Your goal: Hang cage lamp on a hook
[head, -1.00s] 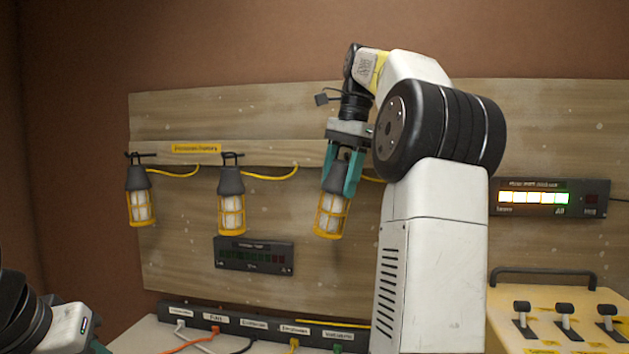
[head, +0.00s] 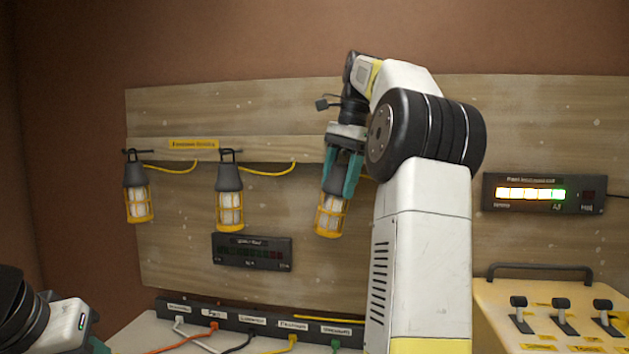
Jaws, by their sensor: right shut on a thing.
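A yellow and black cage lamp (head: 332,214) is held between the teal fingers of my right gripper (head: 343,178), in front of the wooden board. The lamp hangs cage down and slightly tilted. Its top and any hook behind it are hidden by the gripper. Two similar cage lamps, one at far left (head: 137,190) and one in the middle (head: 230,195), hang from dark hooks (head: 231,153) on the board's rail. My left arm shows at the bottom left; only a bit of its gripper (head: 98,346) is in the picture, and its fingertips are cut off.
A dark meter panel (head: 252,251) is on the board below the lamps. A power strip (head: 262,323) with several plugged cables lies on the bench. A lit display (head: 544,194) is at right, above a yellow switch box (head: 548,312) with a handle. Yellow cords run behind the lamps.

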